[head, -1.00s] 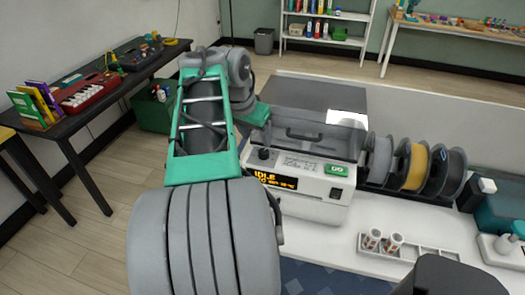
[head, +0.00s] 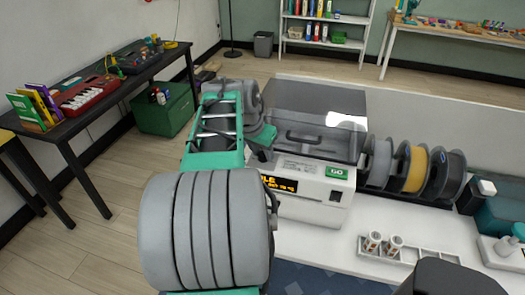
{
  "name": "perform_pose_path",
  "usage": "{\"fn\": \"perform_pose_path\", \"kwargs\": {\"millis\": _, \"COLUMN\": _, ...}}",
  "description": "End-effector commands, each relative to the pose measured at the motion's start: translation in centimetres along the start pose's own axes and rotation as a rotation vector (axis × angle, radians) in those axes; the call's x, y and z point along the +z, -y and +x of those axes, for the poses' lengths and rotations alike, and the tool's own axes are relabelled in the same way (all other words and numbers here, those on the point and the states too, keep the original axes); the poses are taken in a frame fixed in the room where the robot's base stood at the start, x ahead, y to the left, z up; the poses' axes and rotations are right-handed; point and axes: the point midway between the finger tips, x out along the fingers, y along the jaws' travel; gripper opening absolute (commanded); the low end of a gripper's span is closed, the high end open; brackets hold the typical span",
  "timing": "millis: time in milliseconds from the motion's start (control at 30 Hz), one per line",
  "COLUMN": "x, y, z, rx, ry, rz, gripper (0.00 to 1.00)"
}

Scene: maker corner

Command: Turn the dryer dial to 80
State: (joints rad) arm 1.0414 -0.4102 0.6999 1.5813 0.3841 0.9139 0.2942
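The dryer (head: 310,190) is a white box with a smoky clear lid, standing on the white bench. Its front has an orange-lit display (head: 282,184), partly covered by my arm, and a green GO button (head: 336,172). The dryer dial (head: 264,155) is a small dark knob at the left of the top panel, mostly hidden. My gripper (head: 261,142) is at the end of my arm, close above or beside the dial. I cannot tell whether it touches the dial, and its fingers are too hidden to read. The dial's setting is not legible.
Grey, yellow and black filament spools (head: 414,168) stand right of the dryer. A tray (head: 408,252) with two small cylinders lies in front of them. A teal-and-white device (head: 505,245) is at the right edge. Some bench in front of the dryer is clear.

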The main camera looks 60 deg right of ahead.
Motion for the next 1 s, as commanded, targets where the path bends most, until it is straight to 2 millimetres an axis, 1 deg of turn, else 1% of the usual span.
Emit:
{"fn": "perform_pose_path", "kwargs": {"millis": 33, "x": 0.01, "y": 0.00, "z": -0.01, "rx": 0.000, "ry": 0.000, "rz": 0.000, "gripper": 0.28}}
{"fn": "perform_pose_path", "kwargs": {"millis": 300, "x": 0.01, "y": 0.03, "z": -0.03, "rx": 0.000, "ry": 0.000, "rz": -0.001, "gripper": 0.06}}
{"fn": "perform_pose_path", "kwargs": {"millis": 400, "x": 0.01, "y": 0.04, "z": -0.03, "rx": -0.001, "ry": 0.000, "rz": -0.001, "gripper": 0.00}}
{"fn": "perform_pose_path", "kwargs": {"millis": 533, "x": -0.25, "y": 0.06, "z": 0.08, "rx": 0.000, "ry": 0.000, "rz": 0.000, "gripper": 0.00}}
{"fn": "perform_pose_path", "kwargs": {"millis": 767, "x": -0.04, "y": 0.12, "z": -0.06, "rx": 0.009, "ry": -0.001, "rz": 0.022, "gripper": 0.00}}
{"fn": "perform_pose_path", "kwargs": {"millis": 1000, "x": -0.02, "y": 0.26, "z": -0.11, "rx": 0.053, "ry": -0.001, "rz": 0.128, "gripper": 0.00}}
